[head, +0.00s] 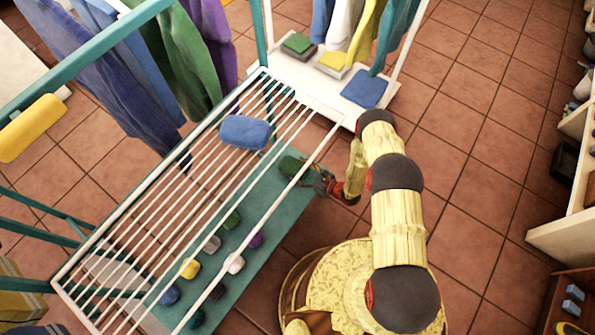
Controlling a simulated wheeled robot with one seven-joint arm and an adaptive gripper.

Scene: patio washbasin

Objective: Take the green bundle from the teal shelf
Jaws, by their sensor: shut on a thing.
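The dark green bundle (294,167) is at the far right end of the teal shelf (287,205), partly behind the white bars. My gripper (322,182) reaches in from the right and is shut on the bundle's near right end. I cannot tell whether the bundle rests on the shelf or is slightly above it.
A white rack of bars (155,215) covers the shelf from above, with a blue bundle (245,132) on top. Behind stands a white base (398,100) with folded cloths. Hanging clothes (190,50) fill the upper left. Tiled floor (480,170) is clear at right.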

